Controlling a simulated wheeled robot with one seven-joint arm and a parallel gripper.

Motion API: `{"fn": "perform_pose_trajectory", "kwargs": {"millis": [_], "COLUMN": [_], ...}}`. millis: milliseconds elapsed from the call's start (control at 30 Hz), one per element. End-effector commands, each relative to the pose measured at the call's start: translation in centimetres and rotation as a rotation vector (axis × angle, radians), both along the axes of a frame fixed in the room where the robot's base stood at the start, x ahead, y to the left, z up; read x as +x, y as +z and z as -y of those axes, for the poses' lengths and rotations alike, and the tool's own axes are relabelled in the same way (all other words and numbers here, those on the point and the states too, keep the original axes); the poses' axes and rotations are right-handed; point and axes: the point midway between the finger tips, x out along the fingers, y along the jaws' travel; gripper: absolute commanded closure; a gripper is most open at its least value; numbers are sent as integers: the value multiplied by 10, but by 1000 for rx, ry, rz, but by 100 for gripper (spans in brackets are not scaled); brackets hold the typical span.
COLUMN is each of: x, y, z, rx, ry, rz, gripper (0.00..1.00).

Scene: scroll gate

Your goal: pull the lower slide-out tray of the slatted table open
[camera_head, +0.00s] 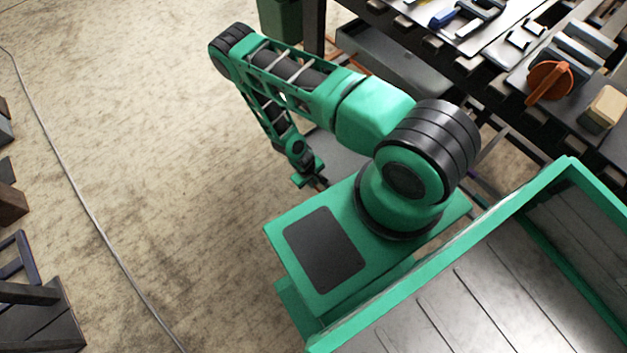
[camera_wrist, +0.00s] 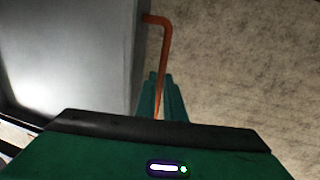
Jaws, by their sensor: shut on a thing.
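The slatted table (camera_head: 475,95) stands at the upper right in the head view. A grey slide-out tray (camera_head: 340,150) shows low beside it, partly hidden behind my arm. In the wrist view a grey tray (camera_wrist: 85,60) fills the upper left, with an orange bar handle (camera_wrist: 165,45) on its right side. My gripper (camera_wrist: 160,105) is shut on the lower end of this handle. In the head view my gripper (camera_head: 318,183) is low at the near end of the grey tray, and the handle cannot be made out there.
Another grey tray surface (camera_head: 390,60) lies under the table's edge, with an orange bar near it. Tools and an orange clamp-like part (camera_head: 549,82) lie on the tabletop. A green bin (camera_head: 280,18) stands at the top.

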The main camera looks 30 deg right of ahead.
Motion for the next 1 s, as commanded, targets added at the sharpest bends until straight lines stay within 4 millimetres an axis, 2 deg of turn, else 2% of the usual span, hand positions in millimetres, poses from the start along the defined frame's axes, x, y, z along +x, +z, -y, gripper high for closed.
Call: {"fn": "perform_pose_trajectory", "kwargs": {"millis": [167,200,267,300,667,767,1000], "x": [4,4,4,4,3,3,4], "y": [0,0,0,0,4,14,55], "z": [-2,-3,-2,-2,-2,-4,-12], "rx": [4,4,4,4,2,3,3], "ry": [2,3,2,2,1,1,2], "rz": [7,8,8,8,6,6,7], "gripper": [100,88,74,72,72,72,72]}}
